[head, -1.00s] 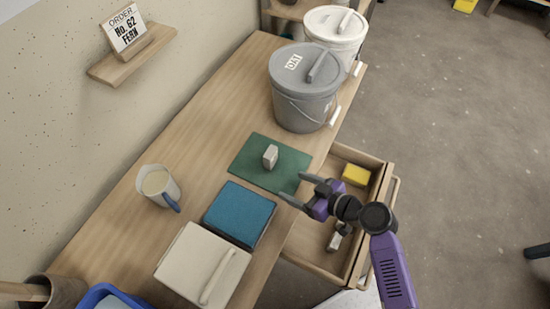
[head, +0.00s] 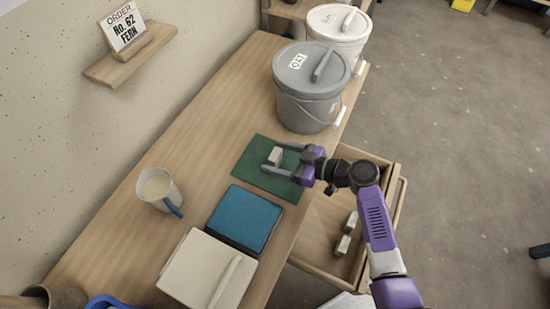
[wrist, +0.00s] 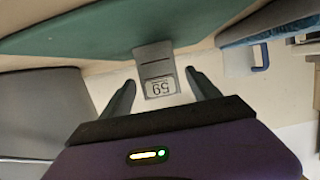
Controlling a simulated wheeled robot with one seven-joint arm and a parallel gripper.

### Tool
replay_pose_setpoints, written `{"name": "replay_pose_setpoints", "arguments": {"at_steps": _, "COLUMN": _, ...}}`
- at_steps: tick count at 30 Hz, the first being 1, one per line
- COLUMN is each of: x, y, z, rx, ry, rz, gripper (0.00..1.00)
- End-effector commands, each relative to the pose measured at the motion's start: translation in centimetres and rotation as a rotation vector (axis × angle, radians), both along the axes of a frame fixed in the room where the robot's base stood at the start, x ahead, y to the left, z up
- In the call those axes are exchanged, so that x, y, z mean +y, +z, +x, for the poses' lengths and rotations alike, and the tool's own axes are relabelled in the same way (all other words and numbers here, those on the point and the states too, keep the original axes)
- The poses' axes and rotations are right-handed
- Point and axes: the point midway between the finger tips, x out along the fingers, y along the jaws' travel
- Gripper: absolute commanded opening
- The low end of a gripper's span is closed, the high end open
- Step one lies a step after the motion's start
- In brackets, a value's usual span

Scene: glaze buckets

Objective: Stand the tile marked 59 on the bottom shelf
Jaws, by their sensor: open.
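The tile marked 59 (wrist: 157,70) stands on the green mat (head: 250,178). In the wrist view its number appears upside down, and it lies between the two open fingers. In the head view the small pale tile (head: 275,156) is at the mat's middle. My gripper (head: 282,158) is open around the tile, with a finger on each side. I cannot tell whether either finger touches it; in the wrist view gaps show beside it. The bottom shelf cannot be made out for certain.
A grey bucket marked OAT (head: 308,95) and a white bucket (head: 337,28) stand beyond the mat. A blue pad (head: 243,220), a cream lidded box (head: 205,270) and a jug (head: 158,188) are nearer. An order card (head: 125,30) sits on a wall shelf.

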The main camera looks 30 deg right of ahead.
Motion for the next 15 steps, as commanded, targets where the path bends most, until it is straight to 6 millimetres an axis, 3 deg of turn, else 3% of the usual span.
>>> {"name": "replay_pose_setpoints", "arguments": {"at_steps": 7, "x": 1.9, "y": -0.9, "z": 2.5, "rx": 0.0, "ry": 0.001, "rz": 0.0, "gripper": 0.71}}
{"name": "replay_pose_setpoints", "arguments": {"at_steps": 15, "x": 2.2, "y": -1.2, "z": 2.9, "rx": 0.001, "ry": 0.0, "rz": 0.0, "gripper": 0.71}}
